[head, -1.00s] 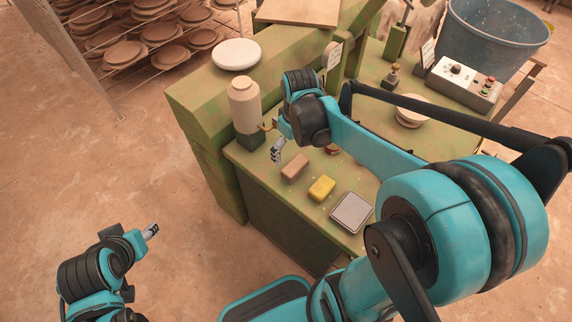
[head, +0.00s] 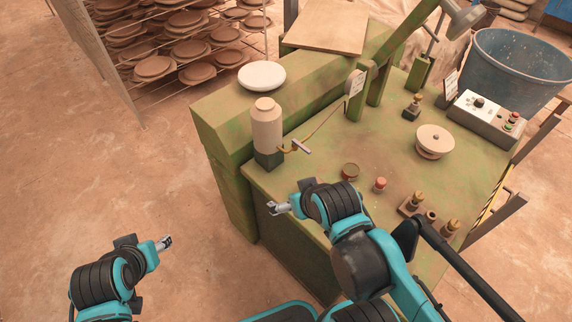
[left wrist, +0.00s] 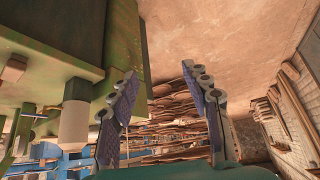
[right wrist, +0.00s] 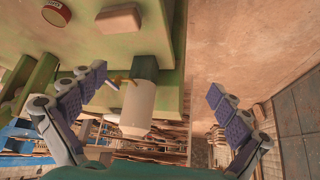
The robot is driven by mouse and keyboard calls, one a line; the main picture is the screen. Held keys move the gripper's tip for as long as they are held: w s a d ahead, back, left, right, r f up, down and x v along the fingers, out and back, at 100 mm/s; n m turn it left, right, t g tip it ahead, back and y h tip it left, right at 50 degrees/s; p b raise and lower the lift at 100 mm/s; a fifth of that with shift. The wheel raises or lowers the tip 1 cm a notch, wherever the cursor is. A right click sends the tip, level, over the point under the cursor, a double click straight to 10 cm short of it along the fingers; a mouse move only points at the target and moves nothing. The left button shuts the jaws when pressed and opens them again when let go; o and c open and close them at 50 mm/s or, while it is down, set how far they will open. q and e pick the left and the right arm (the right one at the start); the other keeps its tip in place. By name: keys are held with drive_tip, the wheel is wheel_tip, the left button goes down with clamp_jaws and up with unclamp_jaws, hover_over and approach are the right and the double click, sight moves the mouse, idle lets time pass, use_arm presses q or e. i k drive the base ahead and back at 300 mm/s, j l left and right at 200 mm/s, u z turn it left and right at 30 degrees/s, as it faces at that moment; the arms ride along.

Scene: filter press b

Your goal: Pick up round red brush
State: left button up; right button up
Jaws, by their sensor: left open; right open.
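The dark-red round piece also shows at the top left of the right wrist view (right wrist: 55,12). My right gripper (head: 278,208) is open and empty near the table's front left edge, left of and nearer than both red pieces. My left gripper (head: 165,243) is open and empty over the floor, off the table.
A cream bottle (head: 267,128) with a brass spout stands at the table's left. A tan block (right wrist: 118,18) shows in the right wrist view. A white disc (head: 262,76) lies on the green beam. A control box (head: 485,115) and brass fittings (head: 416,205) are to the right.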

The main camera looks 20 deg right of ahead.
sight(378, 188)
drive_tip(key=z, duration=1.7)
